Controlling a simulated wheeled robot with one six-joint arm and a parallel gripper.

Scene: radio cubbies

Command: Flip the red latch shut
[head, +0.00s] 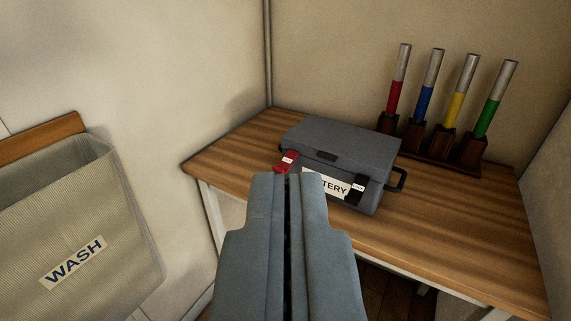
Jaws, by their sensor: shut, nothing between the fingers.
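The red latch (287,161) sticks out from the front left of a grey battery box (340,145), near the lid's edge. It carries a small white label and looks swung outward from the box front. A black latch (359,188) with a white label lies flat against the box front at the right. The box lid is down. My gripper (290,176) is shut and empty. Its tips appear just below the red latch in the picture; I cannot tell whether they touch it. My gripper hides the left part of the box front and its label.
The box stands on a wooden table (470,232). A rack with several coloured, silver-topped handles (430,88) stands behind it at the right. A box side handle (398,181) sticks out right. A WASH bag (75,240) hangs on the left wall. The table's right front is clear.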

